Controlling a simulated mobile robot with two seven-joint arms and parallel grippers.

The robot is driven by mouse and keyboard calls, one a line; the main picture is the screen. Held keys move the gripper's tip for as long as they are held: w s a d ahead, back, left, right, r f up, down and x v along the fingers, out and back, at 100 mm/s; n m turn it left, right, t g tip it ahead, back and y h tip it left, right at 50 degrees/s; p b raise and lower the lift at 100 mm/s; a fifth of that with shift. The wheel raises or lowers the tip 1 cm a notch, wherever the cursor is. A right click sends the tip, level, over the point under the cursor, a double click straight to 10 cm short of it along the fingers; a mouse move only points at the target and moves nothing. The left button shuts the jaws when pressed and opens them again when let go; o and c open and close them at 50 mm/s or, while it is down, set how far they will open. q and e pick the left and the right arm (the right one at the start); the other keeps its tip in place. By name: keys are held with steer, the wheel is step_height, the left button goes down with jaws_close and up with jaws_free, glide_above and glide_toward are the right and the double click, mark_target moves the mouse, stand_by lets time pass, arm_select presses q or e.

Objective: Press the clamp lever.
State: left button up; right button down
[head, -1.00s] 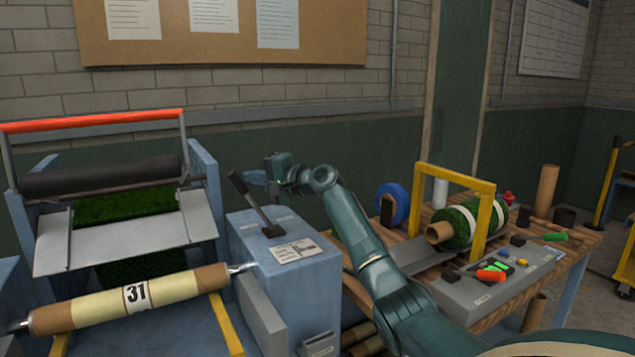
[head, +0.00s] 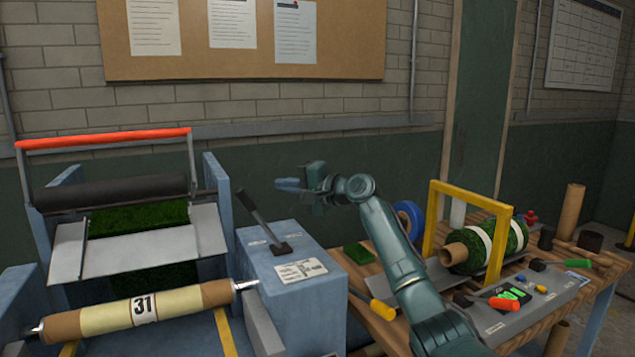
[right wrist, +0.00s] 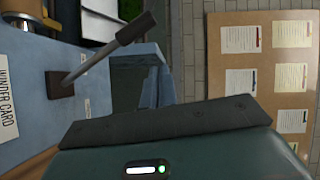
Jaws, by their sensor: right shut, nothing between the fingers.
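A lever with a grey shaft and black base (head: 265,221) stands tilted up to the left on top of a blue box (head: 315,312). It also shows at the upper left of the right wrist view (right wrist: 104,53). My right gripper (head: 284,184) is shut and empty, to the right of and slightly higher in the picture than the lever's upper end. A gap shows between them in the head view. My left gripper is not in view.
A winder with a red bar (head: 105,138) and a roll marked 31 (head: 140,309) stands left. A card (head: 300,270) lies on the box. Right, a wooden bench (head: 372,277) holds a yellow frame (head: 433,225) around a turf roll (head: 490,243).

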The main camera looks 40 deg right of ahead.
arm_select(q)
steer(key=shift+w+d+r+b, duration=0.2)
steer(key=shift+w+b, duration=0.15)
steer(key=shift+b, duration=0.35)
arm_select(e)
steer(key=r+v, duration=0.1)
steer(key=v, duration=0.5)
steer(key=shift+s+a+r, duration=0.25)
steer(key=shift+s, duration=0.1)
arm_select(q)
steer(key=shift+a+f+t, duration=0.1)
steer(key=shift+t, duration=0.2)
